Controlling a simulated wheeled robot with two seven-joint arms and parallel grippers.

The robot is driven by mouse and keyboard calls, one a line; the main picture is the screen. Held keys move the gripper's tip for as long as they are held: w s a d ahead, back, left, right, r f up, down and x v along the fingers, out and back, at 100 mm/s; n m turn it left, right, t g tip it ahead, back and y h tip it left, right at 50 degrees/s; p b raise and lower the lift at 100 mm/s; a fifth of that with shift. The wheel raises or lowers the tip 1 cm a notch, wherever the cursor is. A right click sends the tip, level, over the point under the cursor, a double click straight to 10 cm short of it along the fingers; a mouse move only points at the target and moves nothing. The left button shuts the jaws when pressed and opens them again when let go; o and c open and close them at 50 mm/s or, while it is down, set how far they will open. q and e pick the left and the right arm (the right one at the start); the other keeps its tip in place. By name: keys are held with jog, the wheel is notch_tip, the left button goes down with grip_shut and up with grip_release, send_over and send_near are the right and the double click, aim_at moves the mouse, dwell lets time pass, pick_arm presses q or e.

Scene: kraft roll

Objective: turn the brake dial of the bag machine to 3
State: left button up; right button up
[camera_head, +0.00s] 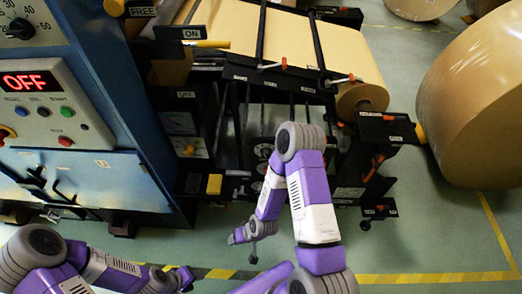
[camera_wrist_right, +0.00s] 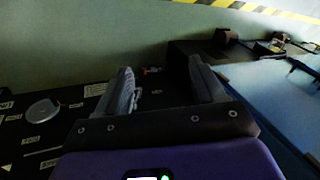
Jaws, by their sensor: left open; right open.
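The bag machine's black frame (camera_head: 330,90) stands in the middle of the head view, with several round pale dial faces (camera_head: 262,150) low on it, partly hidden behind my right arm. I cannot tell which is the brake dial, and no setting is readable. My right gripper (camera_head: 243,240) hangs below them, apart from the frame. In the right wrist view its two fingers (camera_wrist_right: 165,90) are spread and empty. A grey round disc (camera_wrist_right: 41,109) lies on a black labelled surface left of them. My left gripper (camera_head: 183,279) is open and low in the head view, touching nothing.
A blue cabinet (camera_head: 110,60) at left carries a red OFF display (camera_head: 30,81), buttons and a black numbered knob (camera_head: 20,28). A large kraft roll (camera_head: 480,100) stands at right. Black brackets with orange levers (camera_head: 375,165) stick out nearby. Green floor (camera_head: 420,235) is free at lower right.

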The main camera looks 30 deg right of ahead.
jog(key=w+d+t+p, duration=0.1)
jog(key=w+d+t, duration=0.15)
jog(key=w, duration=0.35)
jog(key=m+t+h+p, duration=0.4)
jog(key=t+h+p, duration=0.1)
jog(key=t+h, duration=0.65)
send_near(266, 156)
jog(key=w, duration=0.1)
jog(key=shift+g, duration=0.4)
jog(key=b+x, duration=0.1)
jog(key=x, duration=0.7)
jog(key=shift+s+d+r+b, duration=0.1)
jog(key=shift+r+b, duration=0.1)
jog(key=shift+b, duration=0.1)
jog(key=shift+c, duration=0.5)
jog(key=shift+n, duration=0.3)
jog(key=c, duration=1)
